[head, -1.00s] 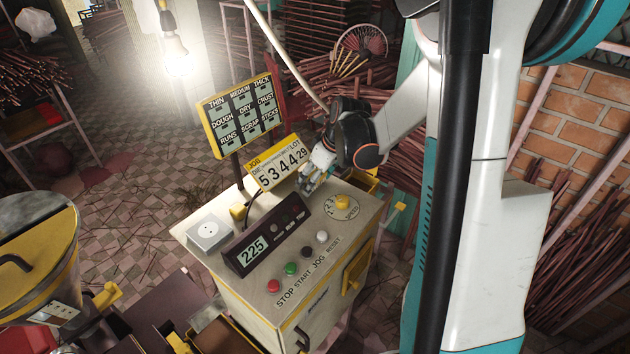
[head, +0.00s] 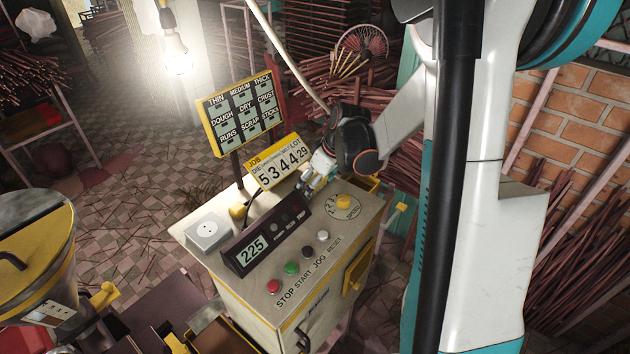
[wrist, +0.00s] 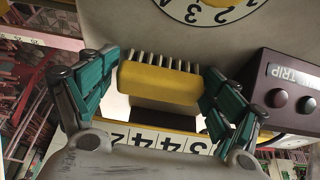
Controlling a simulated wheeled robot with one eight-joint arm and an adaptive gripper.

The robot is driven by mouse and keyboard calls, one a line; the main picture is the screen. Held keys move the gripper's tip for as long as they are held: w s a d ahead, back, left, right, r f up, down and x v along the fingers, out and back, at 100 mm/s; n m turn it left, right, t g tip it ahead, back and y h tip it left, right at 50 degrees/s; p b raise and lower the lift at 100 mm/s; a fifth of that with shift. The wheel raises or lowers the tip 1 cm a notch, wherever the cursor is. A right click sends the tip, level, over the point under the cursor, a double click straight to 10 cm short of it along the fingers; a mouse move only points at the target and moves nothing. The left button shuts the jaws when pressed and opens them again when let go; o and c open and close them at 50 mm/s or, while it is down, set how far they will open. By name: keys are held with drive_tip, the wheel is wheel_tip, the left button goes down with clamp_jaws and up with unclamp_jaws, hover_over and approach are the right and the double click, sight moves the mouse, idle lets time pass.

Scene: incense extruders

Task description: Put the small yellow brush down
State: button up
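The small yellow brush (wrist: 160,82) has a yellow block body with a row of dark bristles along one side. In the wrist view it lies between the two teal-padded fingers of my gripper (wrist: 160,70). The fingertips lean in against its two ends, so my gripper looks shut on it. In the head view my gripper (head: 312,176) is low over the back right of the console top (head: 225,268), beside the job number card (head: 277,164). The brush cannot be made out there. Whether it touches the console top is unclear.
The dark display box (head: 252,250) stands left of my gripper, and the speed dial (head: 343,203) lies to the right. A white square unit (head: 208,234) sits at the left. Coloured buttons (head: 291,268) line the front. The label board (head: 240,115) rises behind.

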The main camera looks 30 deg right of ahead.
drive_tip(key=shift+s+r, duration=0.1)
drive_tip(key=shift+s, duration=0.05)
drive_tip(key=shift+r+p, duration=0.45)
drive_tip(key=shift+p, duration=0.1)
drive_tip(key=s+p+v, duration=0.1)
drive_tip(key=p+v, duration=0.1)
drive_tip(key=v, duration=1.1)
drive_tip(key=shift+s+p, duration=0.2)
drive_tip(key=shift+p, duration=0.2)
drive_tip(key=shift+w+r, duration=0.1)
drive_tip(key=shift+r, duration=0.1)
